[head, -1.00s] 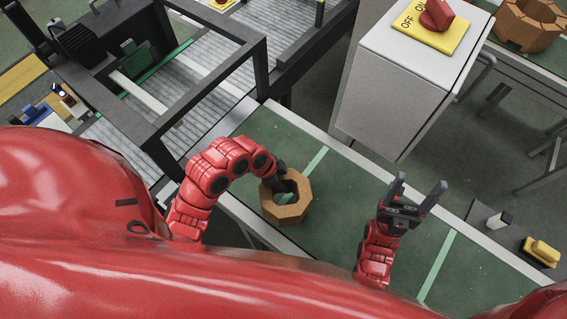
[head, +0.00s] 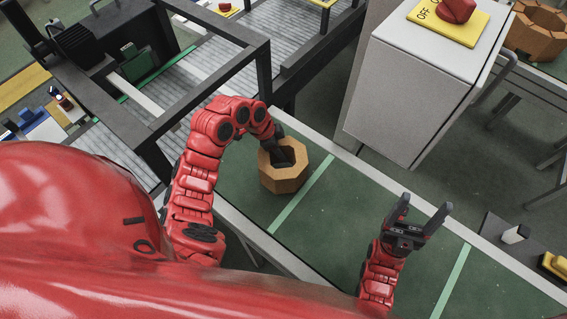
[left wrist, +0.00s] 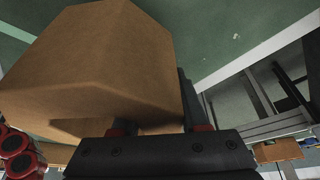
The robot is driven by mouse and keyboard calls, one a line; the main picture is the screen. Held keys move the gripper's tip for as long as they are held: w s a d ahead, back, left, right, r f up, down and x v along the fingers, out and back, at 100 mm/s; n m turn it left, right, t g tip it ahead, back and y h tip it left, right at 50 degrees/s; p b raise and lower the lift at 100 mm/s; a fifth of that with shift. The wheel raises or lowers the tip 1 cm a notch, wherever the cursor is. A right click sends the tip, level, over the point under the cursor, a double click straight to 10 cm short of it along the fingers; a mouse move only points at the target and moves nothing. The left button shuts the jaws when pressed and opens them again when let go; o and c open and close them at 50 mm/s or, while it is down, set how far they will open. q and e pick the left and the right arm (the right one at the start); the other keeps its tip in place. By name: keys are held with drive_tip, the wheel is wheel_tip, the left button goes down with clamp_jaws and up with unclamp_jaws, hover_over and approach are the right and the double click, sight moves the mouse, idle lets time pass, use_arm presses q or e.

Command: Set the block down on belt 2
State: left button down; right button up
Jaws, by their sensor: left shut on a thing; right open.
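The block (head: 283,181) is an orange-brown, many-sided ring with a hole through it. My left gripper (head: 281,150) is shut on its wall, with a finger reaching into the hole. The block also fills much of the left wrist view (left wrist: 95,65), close against the fingers. It appears over the green belt (head: 320,225), left of a pale green cross line. I cannot tell whether it touches the belt. My right gripper (head: 420,225) is open and empty above the same belt, further right. No belt number is readable.
A grey cabinet (head: 405,90) with a red knob on a yellow plate stands behind the belt. A dark frame (head: 200,75) spans a grey roller conveyor at the left. Another brown ring (head: 538,35) lies at top right. The belt between my grippers is clear.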

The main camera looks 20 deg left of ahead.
use_arm(q)
drive_tip(key=shift+w+a, duration=0.15)
drive_tip(key=shift+w, duration=0.2)
wheel_tip(320, 180, down, 3)
drive_tip(key=shift+f+b, duration=0.15)
drive_tip(key=shift+b, duration=0.75)
drive_tip(key=shift+f, duration=0.1)
drive_tip(key=shift+f, duration=0.1)
drive_tip(key=shift+c, duration=2.1)
unclamp_jaws()
